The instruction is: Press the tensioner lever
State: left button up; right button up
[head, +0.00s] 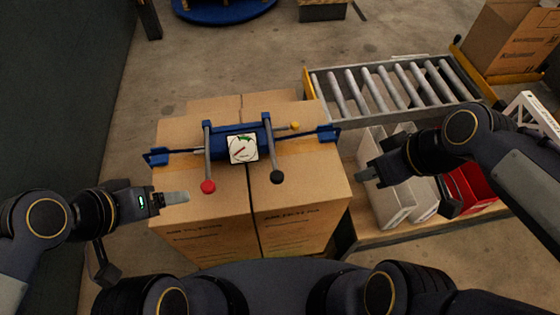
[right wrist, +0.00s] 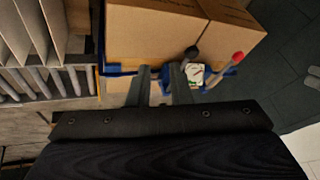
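A blue strapping tool (head: 236,138) lies across the top of a cardboard box (head: 215,212). It has a white dial (head: 243,149) with a red needle. A grey lever with a red knob (head: 208,187) is on its left, and one with a black knob (head: 277,177) on its right. In the right wrist view the black knob (right wrist: 191,52) and red knob (right wrist: 238,57) show beyond the fingers. My right gripper (head: 366,176) is open and empty, right of the box and apart from the levers. My left gripper (head: 174,198) is by the box's left edge, below-left of the red knob; its finger gap is unclear.
A dark strap (head: 250,205) runs down the box front. A roller conveyor (head: 390,90) stands behind right. White bins (head: 385,195) and a red bin (head: 470,184) sit on a low surface at right. Another carton (head: 515,40) is at the far right. Floor is open behind the box.

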jog(key=w+a+n, duration=0.1)
jog(key=w+n+g, duration=0.1)
jog(key=n, duration=0.1)
jog(key=w+a+n+y, duration=0.1)
jog(key=n, duration=0.1)
jog(key=shift+w+a+f+g, duration=0.3)
jog(key=shift+w+f+g, duration=0.05)
jog(key=shift+w+g, duration=0.05)
grip_shut()
jog(key=w+a+n+g+y, duration=0.2)
jog(key=w+a+n, duration=0.3)
jog(key=n, duration=0.4)
jog(key=shift+w+a+f+g+y+p, duration=0.35)
jog(key=shift+w+f+y, duration=0.15)
jog(key=shift+y, duration=0.4)
